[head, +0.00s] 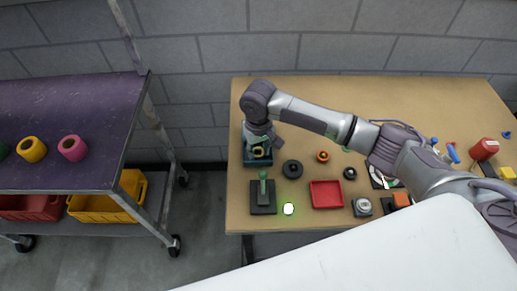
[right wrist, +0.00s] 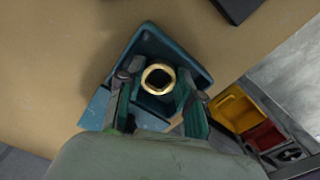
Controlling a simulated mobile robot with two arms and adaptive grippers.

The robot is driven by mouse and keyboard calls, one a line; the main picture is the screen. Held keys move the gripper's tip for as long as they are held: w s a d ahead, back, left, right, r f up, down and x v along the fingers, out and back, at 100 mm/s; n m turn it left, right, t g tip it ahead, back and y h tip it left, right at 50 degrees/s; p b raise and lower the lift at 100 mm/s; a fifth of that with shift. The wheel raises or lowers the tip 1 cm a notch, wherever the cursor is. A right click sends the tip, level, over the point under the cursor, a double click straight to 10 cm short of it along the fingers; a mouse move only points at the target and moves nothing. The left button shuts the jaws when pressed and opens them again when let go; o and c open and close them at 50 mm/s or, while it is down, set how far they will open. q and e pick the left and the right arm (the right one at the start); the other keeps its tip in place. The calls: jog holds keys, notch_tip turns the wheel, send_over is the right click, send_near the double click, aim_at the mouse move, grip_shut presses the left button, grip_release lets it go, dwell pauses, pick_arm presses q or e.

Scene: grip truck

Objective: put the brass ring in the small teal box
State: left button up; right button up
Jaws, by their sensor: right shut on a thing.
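The brass ring (right wrist: 158,78) shows in the right wrist view between the two fingers of my right gripper (right wrist: 157,90), which is shut on it. The small teal box (right wrist: 145,43) lies directly behind the ring in that view, and the ring overlaps the box's inside. I cannot tell whether the ring is above the rim or within it. In the head view my right gripper (head: 260,141) points down over the teal box (head: 258,161) at the table's left end. The gripper hides part of the box there. My left gripper is not in view.
A dark disc (head: 292,169), a black block with a green post (head: 263,193) and a red tray (head: 327,194) are near the box on the wooden table (head: 236,205). A purple-topped cart (head: 60,105) stands to the left across a floor gap. A block wall is behind.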

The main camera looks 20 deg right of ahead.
jog(key=shift+f, duration=0.15)
jog(key=o, duration=0.9)
jog(key=shift+f, duration=0.1)
jog(key=shift+c, duration=0.2)
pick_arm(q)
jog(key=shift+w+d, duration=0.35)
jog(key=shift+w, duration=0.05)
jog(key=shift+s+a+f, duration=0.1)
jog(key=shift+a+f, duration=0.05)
pick_arm(e)
notch_tip(320, 180, up, 12)
